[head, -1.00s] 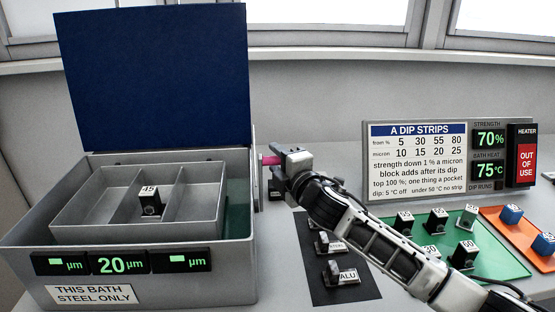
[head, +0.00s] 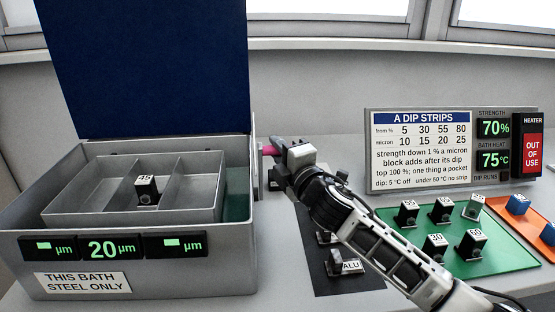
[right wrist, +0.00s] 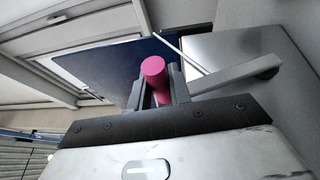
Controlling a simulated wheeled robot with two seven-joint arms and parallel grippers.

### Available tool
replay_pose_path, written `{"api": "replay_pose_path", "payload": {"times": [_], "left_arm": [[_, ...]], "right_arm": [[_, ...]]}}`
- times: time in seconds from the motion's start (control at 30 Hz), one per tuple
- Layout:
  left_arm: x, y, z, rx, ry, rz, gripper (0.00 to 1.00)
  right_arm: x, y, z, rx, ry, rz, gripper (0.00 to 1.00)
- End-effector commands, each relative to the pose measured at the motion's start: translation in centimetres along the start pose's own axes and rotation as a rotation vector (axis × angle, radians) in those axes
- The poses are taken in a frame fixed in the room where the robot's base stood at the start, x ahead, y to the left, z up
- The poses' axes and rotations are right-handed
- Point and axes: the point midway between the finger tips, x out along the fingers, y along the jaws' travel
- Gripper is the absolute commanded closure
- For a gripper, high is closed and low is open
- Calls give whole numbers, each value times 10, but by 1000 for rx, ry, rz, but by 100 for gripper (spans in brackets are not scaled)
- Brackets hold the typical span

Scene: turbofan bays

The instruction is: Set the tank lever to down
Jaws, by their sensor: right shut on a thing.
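The grey tank (head: 130,268) stands at the left with its blue lid (head: 150,70) raised. A pink lever (head: 269,150) sticks out at the tank's right side. My right gripper (head: 278,152) is shut on the lever. In the right wrist view the pink lever (right wrist: 154,80) sits between the two fingers of the right gripper (right wrist: 160,92). The lever's mount is largely hidden by the gripper. Inside the tank a divided grey tray (head: 105,205) holds a dark block marked 45 (head: 146,190). My left gripper is out of view.
A black mat (head: 318,275) with labelled pieces, one marked ALU (head: 348,267), lies under my right arm. A green mat (head: 490,262) holds several numbered blocks. An orange mat (head: 520,232) with blue blocks is at the far right. A sign panel (head: 418,150) with displays stands behind.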

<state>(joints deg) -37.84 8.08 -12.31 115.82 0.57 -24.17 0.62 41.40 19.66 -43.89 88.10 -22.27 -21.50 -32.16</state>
Motion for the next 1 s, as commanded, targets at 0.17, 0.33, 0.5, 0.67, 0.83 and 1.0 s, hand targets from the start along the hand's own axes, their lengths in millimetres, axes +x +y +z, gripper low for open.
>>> {"api": "replay_pose_path", "payload": {"times": [0.17, 0.33, 0.5, 0.67, 0.83, 1.0], "left_arm": [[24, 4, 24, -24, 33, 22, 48], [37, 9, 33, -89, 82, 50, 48], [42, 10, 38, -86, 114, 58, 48], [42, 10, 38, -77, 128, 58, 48], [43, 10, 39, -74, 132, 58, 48], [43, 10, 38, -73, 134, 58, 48]], "right_arm": [[-20, -23, -10, -44, 4, 113, 100], [-35, -29, -16, -89, 3, 223, 100], [-46, -32, -21, -126, 3, 315, 100], [-54, -31, -24, -142, 5, 341, 100], [-60, -34, -26, -140, 3, 338, 100], [-61, -36, -26, -140, 3, 336, 100]]}}
